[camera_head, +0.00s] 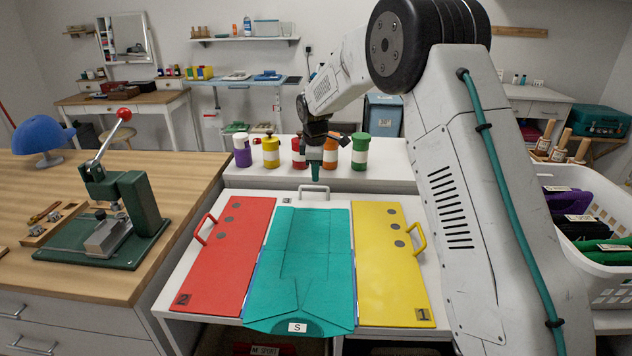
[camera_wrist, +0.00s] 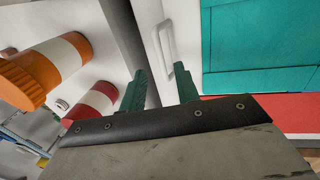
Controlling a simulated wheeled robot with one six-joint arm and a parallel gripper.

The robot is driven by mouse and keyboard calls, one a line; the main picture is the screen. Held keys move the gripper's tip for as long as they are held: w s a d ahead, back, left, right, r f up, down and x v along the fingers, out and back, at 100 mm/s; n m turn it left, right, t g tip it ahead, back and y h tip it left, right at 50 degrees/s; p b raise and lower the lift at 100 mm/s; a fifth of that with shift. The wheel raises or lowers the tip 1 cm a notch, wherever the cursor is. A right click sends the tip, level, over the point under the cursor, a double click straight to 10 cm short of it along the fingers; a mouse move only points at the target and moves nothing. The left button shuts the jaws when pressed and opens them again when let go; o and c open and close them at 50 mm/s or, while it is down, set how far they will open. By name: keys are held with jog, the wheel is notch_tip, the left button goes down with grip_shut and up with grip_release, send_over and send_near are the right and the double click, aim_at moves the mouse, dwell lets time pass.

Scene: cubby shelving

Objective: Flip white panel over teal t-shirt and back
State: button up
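The teal t-shirt (camera_head: 305,260) lies on the middle of the folding board, its size label "S" at the near edge. It also shows in the wrist view (camera_wrist: 265,40). The white panel shows mainly by its pale handle (camera_head: 314,191) at the far edge; the shirt covers most of the panel. The handle also shows in the wrist view (camera_wrist: 166,42). My gripper (camera_head: 315,177) hangs just beyond and above the handle, pointing down. In the wrist view its green fingers (camera_wrist: 161,72) are apart, with nothing held between them.
The red panel (camera_head: 222,255) lies flat at left and the yellow panel (camera_head: 388,262) flat at right. Several lidded jars, such as the orange one (camera_head: 331,153), stand close behind my gripper. A green lever press (camera_head: 120,215) stands on the wooden counter. A white basket (camera_head: 590,215) is at right.

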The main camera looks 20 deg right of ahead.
send_over(316, 199)
jog(key=f, duration=0.4)
jog(key=shift+w+d+f, duration=0.15)
jog(key=shift+w+f, duration=0.25)
jog(key=shift+c, duration=0.3)
grip_shut()
jog(key=shift+r, duration=0.1)
